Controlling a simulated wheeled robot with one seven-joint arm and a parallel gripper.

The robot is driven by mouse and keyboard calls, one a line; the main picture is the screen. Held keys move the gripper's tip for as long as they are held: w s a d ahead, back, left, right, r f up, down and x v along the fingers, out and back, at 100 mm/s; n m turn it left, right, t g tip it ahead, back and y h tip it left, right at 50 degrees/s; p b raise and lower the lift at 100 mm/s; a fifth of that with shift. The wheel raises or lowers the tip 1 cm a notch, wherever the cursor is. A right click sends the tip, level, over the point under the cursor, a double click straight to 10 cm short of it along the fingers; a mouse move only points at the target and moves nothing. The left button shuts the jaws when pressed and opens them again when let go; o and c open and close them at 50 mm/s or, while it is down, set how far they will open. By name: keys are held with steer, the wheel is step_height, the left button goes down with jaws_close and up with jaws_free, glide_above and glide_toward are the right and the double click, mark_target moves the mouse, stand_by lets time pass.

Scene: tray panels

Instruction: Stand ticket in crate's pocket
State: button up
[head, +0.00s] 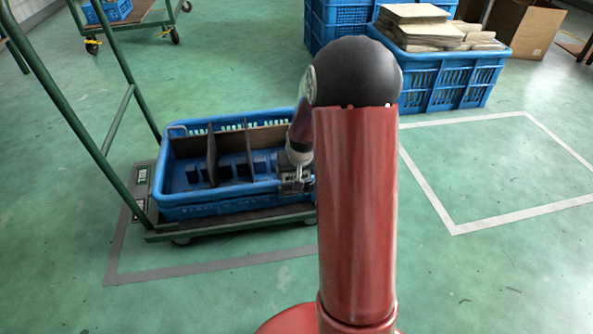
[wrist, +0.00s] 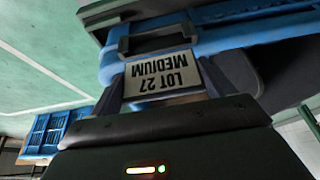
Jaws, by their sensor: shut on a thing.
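The ticket (wrist: 165,76) is a pale card reading "LOT 27 MEDIUM", upside down in the wrist view. My gripper (wrist: 160,88) is shut on it, with a dark finger at each side. The blue crate (head: 230,203) stands on a low trolley, left of my arm in the head view; its blue rim (wrist: 255,32) crosses the wrist view. A dark pocket frame (wrist: 124,45) is on the crate, just beyond the ticket's far edge. I cannot tell whether they touch. In the head view my gripper (head: 297,180) is at the crate's right end, and the ticket is not discernible.
Dark upright dividers (head: 212,158) and several blue blocks are inside the crate. The trolley's green handle (head: 120,120) rises at the left. Another blue crate (head: 462,85) with stacked boards stands behind my arm. The taped floor square (head: 500,170) at right is empty.

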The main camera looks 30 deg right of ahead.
steer(key=shift+f+b, duration=0.55)
steer(key=shift+f, duration=0.6)
steer(key=shift+f, duration=0.2)
steer(key=o, duration=0.9)
steer(key=p+v, duration=0.1)
steer(key=v, duration=0.6)
steer(key=shift+s+r+p, duration=0.15)
steer(key=shift+r+p, duration=0.2)
steer(key=shift+p, duration=0.05)
